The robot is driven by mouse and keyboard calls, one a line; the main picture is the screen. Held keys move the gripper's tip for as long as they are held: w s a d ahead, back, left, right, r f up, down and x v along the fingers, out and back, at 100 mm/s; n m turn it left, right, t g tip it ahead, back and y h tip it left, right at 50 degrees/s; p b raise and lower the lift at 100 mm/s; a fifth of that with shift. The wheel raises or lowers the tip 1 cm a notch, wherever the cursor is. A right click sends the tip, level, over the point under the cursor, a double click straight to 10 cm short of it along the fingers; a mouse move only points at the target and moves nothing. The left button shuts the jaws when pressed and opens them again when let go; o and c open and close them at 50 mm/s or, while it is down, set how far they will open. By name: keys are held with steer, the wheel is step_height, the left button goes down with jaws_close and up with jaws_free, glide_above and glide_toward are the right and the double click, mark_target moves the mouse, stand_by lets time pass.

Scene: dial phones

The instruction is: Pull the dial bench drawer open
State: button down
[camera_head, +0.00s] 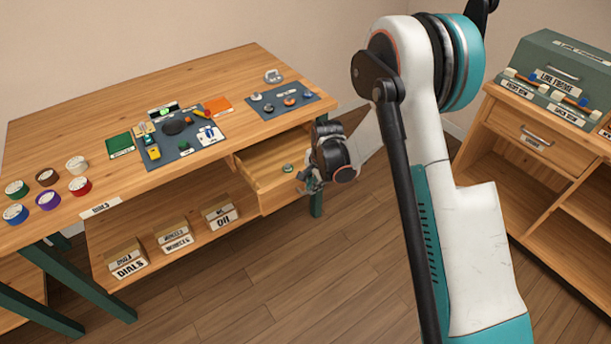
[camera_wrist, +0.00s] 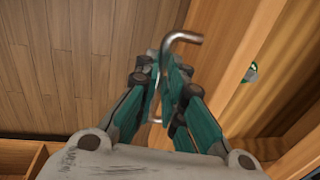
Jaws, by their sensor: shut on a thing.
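The dial bench (camera_head: 225,75) is a wooden workbench with dark green legs. Its drawer (camera_head: 288,198) stands pulled out at the right end of the front, and its inside shows. A small round green-and-grey item (camera_head: 287,168) lies in it; a green item also shows in the wrist view (camera_wrist: 251,72). My gripper (camera_head: 308,182) is at the drawer front. In the wrist view my gripper (camera_wrist: 172,78) is shut on the bent metal drawer handle (camera_wrist: 182,37), whose ends stick out past the fingers. The drawer front (camera_wrist: 207,45) is just right of the fingers.
Several coloured dial pots (camera_head: 76,164) and a dark mat (camera_head: 180,145) with parts are on the bench top. Labelled boxes (camera_head: 175,240) stand on the lower shelf. A wooden cabinet (camera_head: 540,130) with a green toolbox (camera_head: 565,65) is at right. The floor (camera_head: 250,290) before the bench is clear.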

steer(key=shift+s+d, duration=0.65)
steer(key=shift+s, duration=0.3)
steer(key=c, duration=2)
jaws_free()
steer(key=shift+o, duration=0.2)
step_height(320, 180, up, 12)
steer(key=s+d, duration=0.1)
steer(key=shift+s, duration=0.4)
steer(key=shift+d+f, duration=0.1)
